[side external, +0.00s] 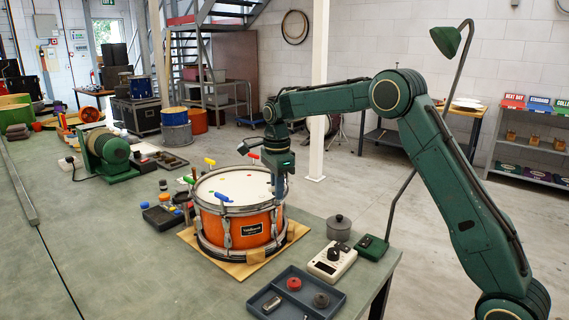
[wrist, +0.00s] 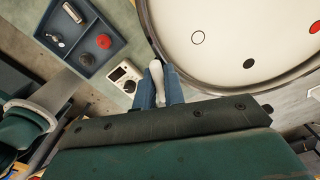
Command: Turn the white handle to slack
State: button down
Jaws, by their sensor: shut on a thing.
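The orange drum (side external: 209,226) stands on a tan mat on the bench, its white head (side external: 240,183) facing up. Handles stand around its rim: blue (side external: 223,197), yellow (side external: 210,161), green (side external: 189,180) and red (side external: 253,155). In the side view my gripper (side external: 279,190) points down at the drum's right rim. In the wrist view my gripper (wrist: 158,88) is shut on the white handle (wrist: 156,70), which stands between the fingers just outside the rim. In the side view the white handle is hidden by the gripper.
A blue-grey tray (side external: 337,297) with small parts, a white meter (side external: 332,262), a grey lidded pot (side external: 339,229) and a green box (side external: 371,247) stand right of the drum. A black tray (side external: 161,218) and a green spooled machine (side external: 108,150) are to its left. Bench at front left is clear.

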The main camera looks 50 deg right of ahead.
jog(key=n, duration=0.5)
jog(key=shift+n, duration=0.3)
jog(key=n, duration=1.9)
jog(key=shift+n, duration=0.4)
jog(key=n, duration=1.1)
jog(key=shift+n, duration=1.8)
